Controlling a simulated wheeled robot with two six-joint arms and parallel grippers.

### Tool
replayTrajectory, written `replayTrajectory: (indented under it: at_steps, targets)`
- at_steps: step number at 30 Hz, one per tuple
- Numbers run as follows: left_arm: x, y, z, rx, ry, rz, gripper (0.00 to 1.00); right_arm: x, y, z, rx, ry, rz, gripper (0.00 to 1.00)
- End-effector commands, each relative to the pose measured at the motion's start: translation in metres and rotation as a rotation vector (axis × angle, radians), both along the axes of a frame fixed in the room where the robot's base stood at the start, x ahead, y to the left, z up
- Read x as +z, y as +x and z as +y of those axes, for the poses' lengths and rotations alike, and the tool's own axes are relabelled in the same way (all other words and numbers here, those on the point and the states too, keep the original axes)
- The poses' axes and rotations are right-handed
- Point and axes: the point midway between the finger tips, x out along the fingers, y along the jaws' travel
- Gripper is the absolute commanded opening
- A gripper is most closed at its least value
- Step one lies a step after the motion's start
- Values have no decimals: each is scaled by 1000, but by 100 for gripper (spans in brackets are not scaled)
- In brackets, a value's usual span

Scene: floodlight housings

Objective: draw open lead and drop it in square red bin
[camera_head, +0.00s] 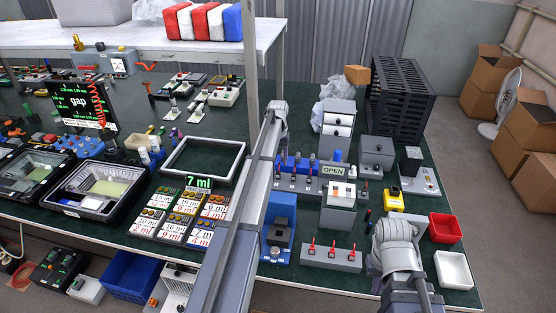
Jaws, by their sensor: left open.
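A green-on-dark "OPEN" sign (333,171) stands at the back of a grey test box (338,208). Beside it a grey block (300,183) carries a row of small blue and red pieces; I cannot tell which one is a lead. The square red bin (445,228) sits upright at the right edge of the bench, and its inside looks empty. My left arm crosses the middle of the bench, its far end (276,108) near the shelf post; its fingers are too small to make out clearly. My right arm (396,243) is at the front right, with no fingers discernible.
A white bin (453,269) sits just in front of the red bin. A grey block with red levers (331,255), a blue fixture (279,228) and a yellow device (393,199) lie between the arms. A black rack (400,90) stands behind. Green mat shows bare between them.

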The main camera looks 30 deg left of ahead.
Motion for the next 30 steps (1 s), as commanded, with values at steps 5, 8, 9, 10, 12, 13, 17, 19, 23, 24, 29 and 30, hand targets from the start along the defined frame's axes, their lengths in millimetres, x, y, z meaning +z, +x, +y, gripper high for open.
replayTrajectory:
  at_steps: [5,8,9,10,12,13,17,19,23,24,29,30]
  targets:
    - [-17,0,0,0,0,0,57,-17,0,0,0,0,0,0]
    - [-28,0,0,-1,0,0,57,-28,0,0,0,0,0,0]
    - [-34,0,-1,-1,0,0,57,-34,0,0,0,0,0,0]
    - [-37,0,-1,-1,0,0,57,-37,0,0,0,0,0,0]
    - [-47,0,-1,-1,0,0,57,-47,0,0,0,0,0,0]
    - [-51,0,-1,-1,0,0,57,-51,0,0,0,0,0,0]
    - [-66,0,-1,-1,0,1,57,-66,0,0,0,0,0,0]
    - [-72,0,-1,-1,0,1,57,-72,0,0,0,0,0,0]
    - [-76,0,-1,-1,0,1,57,-76,0,0,0,0,0,0]
    - [-76,0,-1,-1,0,1,57,-76,0,0,0,0,0,0]
    - [-75,0,-1,-1,0,1,57,-75,0,0,0,0,0,0]
    - [-75,0,-1,-1,0,1,57,-75,0,0,0,0,0,0]
